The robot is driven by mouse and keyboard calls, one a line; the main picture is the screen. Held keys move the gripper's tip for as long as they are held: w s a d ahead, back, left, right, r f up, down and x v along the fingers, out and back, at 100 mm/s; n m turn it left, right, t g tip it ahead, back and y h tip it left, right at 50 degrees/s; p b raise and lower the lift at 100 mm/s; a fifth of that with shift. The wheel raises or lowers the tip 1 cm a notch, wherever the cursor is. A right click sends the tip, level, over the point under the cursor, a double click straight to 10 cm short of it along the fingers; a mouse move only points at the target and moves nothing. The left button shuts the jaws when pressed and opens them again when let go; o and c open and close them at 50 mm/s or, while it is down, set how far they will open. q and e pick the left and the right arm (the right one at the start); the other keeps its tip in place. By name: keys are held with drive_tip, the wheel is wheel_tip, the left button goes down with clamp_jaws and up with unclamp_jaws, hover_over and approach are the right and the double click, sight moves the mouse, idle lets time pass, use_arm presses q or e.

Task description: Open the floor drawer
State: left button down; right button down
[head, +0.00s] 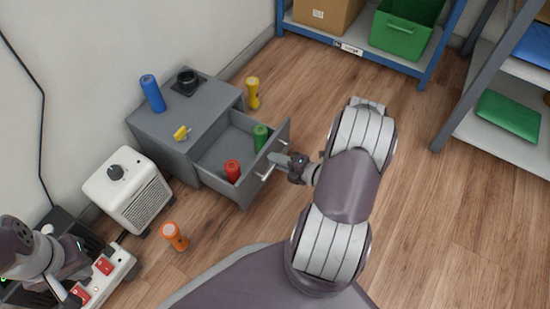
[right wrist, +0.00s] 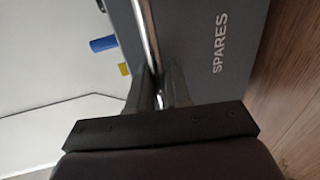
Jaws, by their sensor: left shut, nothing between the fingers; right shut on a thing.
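The grey floor drawer (head: 238,170) stands pulled out of its low grey cabinet (head: 165,128), with its inside showing. A red cylinder (head: 232,171) and a green cylinder (head: 261,137) stand in it. My right gripper (head: 277,160) is shut on the drawer's metal handle (head: 265,173). In the right wrist view the handle bar (right wrist: 149,35) runs between the fingers (right wrist: 158,95), beside a drawer front (right wrist: 222,75) lettered SPARES. My left gripper (head: 68,297) is at the lower left, away from the drawer, shut and empty; it is small and partly unclear.
A white heater (head: 128,190) is left of the cabinet.

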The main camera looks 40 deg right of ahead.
idle(0.3)
drive_tip(key=c, duration=1.3)
unclamp_jaws()
drive_tip(key=shift+o, duration=0.2)
drive_tip(key=shift+s+d, duration=0.1)
drive_tip(key=p+v, duration=0.5)
drive_tip(key=v, duration=0.7)
drive_tip(key=shift+s, duration=0.3)
drive_tip(key=shift+d+p, duration=0.1)
drive_tip(key=shift+p, duration=0.2)
